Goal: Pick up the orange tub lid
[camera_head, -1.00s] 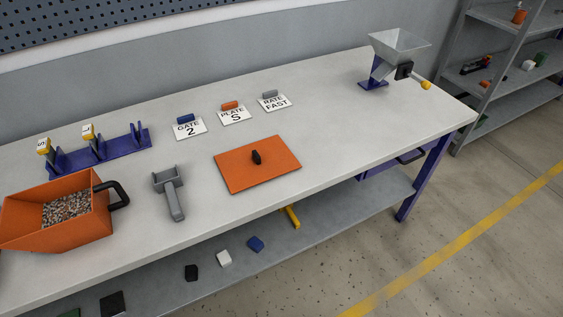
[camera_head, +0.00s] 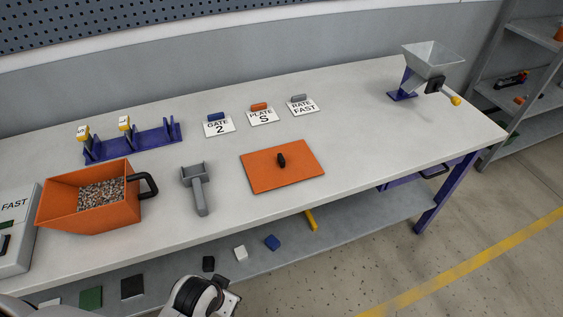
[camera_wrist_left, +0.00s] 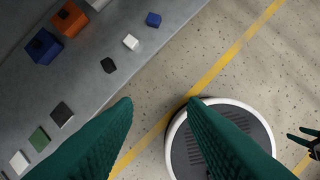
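The orange tub lid (camera_head: 262,177) is a flat square plate with a black knob (camera_head: 282,160) at its middle. It lies flat on the grey bench, right of the grey scoop, in the head view. My left gripper (camera_wrist_left: 158,101) is open and empty in the left wrist view, its two green fingers well apart, over the lower shelf's edge and the floor. The lid is not in that view. My right gripper (camera_wrist_left: 303,138) seems to show small at the right edge of the left wrist view, its green fingers apart; it is away from the lid.
An orange tub (camera_head: 66,211) of grit stands left of the grey scoop (camera_head: 197,190). Label cards (camera_head: 263,117) lie behind the lid. A metal hopper (camera_head: 428,62) stands at the bench's far right. Small blocks (camera_head: 240,253) lie on the lower shelf. Bench right of the lid is clear.

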